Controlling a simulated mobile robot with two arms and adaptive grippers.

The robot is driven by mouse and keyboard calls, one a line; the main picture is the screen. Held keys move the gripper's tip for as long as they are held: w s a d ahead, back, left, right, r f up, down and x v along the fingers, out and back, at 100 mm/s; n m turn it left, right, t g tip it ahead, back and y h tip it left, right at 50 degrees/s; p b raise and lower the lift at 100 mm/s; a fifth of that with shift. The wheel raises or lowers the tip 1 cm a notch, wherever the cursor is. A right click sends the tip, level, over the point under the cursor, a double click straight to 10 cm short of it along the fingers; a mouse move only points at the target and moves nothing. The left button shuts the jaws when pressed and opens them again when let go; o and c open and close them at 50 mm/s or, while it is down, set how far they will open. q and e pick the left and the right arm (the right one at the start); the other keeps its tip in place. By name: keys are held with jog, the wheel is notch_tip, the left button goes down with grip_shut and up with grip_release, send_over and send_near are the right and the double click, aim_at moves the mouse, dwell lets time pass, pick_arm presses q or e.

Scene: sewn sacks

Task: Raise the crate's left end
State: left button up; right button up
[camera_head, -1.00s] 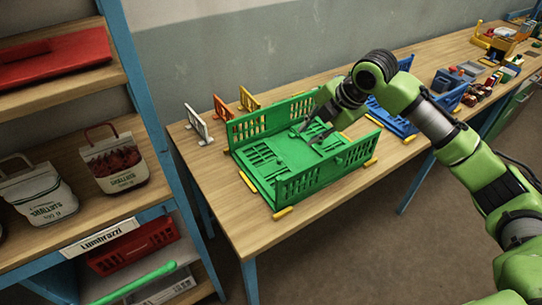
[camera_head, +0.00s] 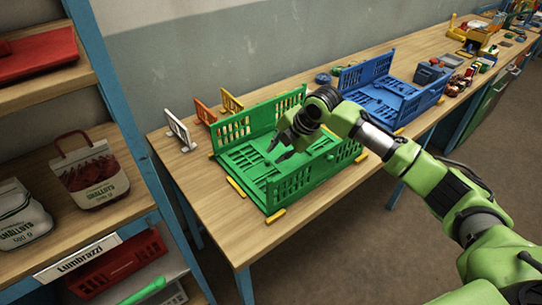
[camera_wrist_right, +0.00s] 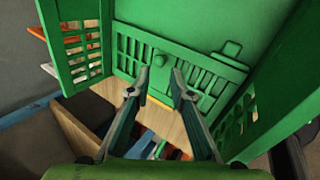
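The green crate (camera_head: 269,202) stands on the table with both long slotted walls upright. Its left end panel (camera_head: 243,160) lies folded down flat inside, and it also shows as a slotted panel in the right wrist view (camera_wrist_right: 190,67). The right end is partly hidden by my right arm. My right gripper (camera_head: 275,151) is over the crate's inside, left of its middle, fingers pointing left and down. In the right wrist view the gripper (camera_wrist_right: 161,82) has an empty gap between its fingertips, in front of the slotted panel. I cannot tell whether they touch it. My left gripper is not in view.
A blue crate (camera_head: 357,82) stands behind to the right. White (camera_head: 181,131), orange (camera_head: 205,112) and yellow (camera_head: 231,103) upright pieces stand left of the green crate. Yellow strips (camera_head: 236,187) lie around its base. A shelf with sacks (camera_head: 92,177) is at left. The table's front left is clear.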

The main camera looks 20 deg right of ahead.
aim_at(268, 160)
jog(key=shift+p+x, duration=0.3)
jog(key=shift+x, duration=2.25)
grip_shut()
jog(key=shift+r, duration=0.1)
